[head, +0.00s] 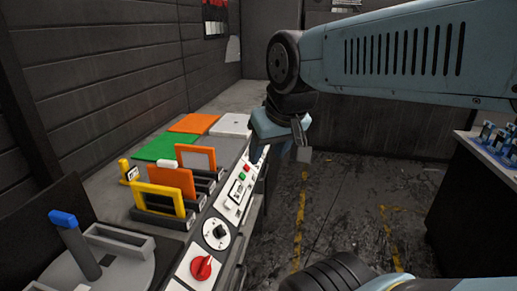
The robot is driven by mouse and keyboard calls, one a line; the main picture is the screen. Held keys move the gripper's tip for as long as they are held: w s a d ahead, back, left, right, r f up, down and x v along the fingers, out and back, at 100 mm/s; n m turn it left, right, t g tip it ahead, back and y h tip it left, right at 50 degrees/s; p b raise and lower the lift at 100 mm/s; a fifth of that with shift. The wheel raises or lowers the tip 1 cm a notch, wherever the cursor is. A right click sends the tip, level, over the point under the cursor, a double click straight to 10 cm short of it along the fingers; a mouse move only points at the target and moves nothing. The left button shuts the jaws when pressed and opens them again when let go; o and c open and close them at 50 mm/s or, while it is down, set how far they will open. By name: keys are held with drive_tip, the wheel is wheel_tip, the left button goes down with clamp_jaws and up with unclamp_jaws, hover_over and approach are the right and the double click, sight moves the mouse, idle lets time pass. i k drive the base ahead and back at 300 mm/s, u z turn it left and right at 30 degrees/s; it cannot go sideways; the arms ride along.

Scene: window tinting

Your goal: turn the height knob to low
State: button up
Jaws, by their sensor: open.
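A control panel runs along the front edge of the bench. A red knob (202,267) sits on a white plate at its near end. A round white dial with a dark centre (216,233) sits just beyond it. I cannot read any labels, so I cannot tell which one is the height knob. My gripper (281,152) is open and empty, with its fingers apart. It hangs beyond both knobs, to their upper right in the picture, near the bench's front edge, and touches neither.
Farther along the panel are a green button (242,176) and a red button (247,168). Orange and yellow frames (160,199) stand in dark slots behind the panel. A blue-topped lever (75,243) rises at the near left. A dark table (470,205) stands at right; floor between is clear.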

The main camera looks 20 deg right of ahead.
sight(200, 267)
drive_tip(key=z, duration=0.3)
drive_tip(key=k, duration=1.9)
drive_tip(key=u, duration=0.85)
drive_tip(key=i, duration=1)
drive_tip(key=z, duration=0.1)
